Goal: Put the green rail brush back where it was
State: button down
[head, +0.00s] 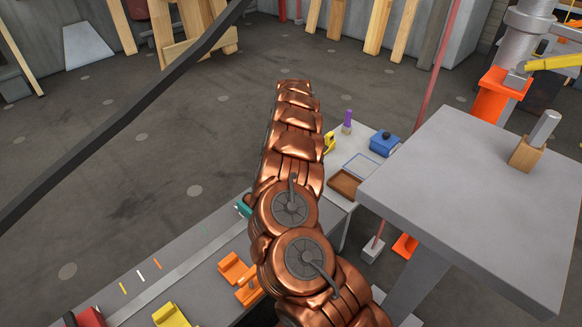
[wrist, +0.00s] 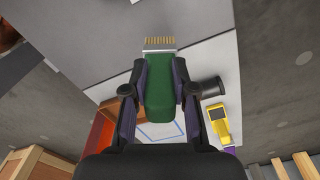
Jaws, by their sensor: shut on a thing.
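In the wrist view my gripper (wrist: 159,76) is shut on the green rail brush (wrist: 159,92), with one dark finger on each side of its green body. The brush's pale head with tan bristles (wrist: 160,43) points to the top of the picture, over a grey surface. In the head view my copper-coloured arm hides the gripper and the brush. A blue-outlined rectangle (head: 362,165) lies bare on the pale bench top; it also shows below the brush in the wrist view (wrist: 163,131).
Beside the outline are a brown tray (head: 344,184), a blue object (head: 384,143) and a purple upright object (head: 347,122). A yellow tool (wrist: 220,126) lies right of the brush in the wrist view. A grey table (head: 470,190) stands at right; orange blocks (head: 236,272) lie on the lower bench.

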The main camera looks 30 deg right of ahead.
jog(key=shift+w+d+f, duration=0.1)
jog(key=shift+w+d, duration=0.35)
jog(key=shift+w, duration=0.55)
jog(key=f, duration=0.1)
jog(key=f+b, duration=0.1)
jog(key=f, duration=0.1)
jog(key=shift+w+f, duration=0.2)
jog(key=shift+f, duration=0.1)
jog(key=c, duration=0.9)
grip_release()
jog(key=shift+f, duration=0.1)
jog(key=shift+c, duration=0.2)
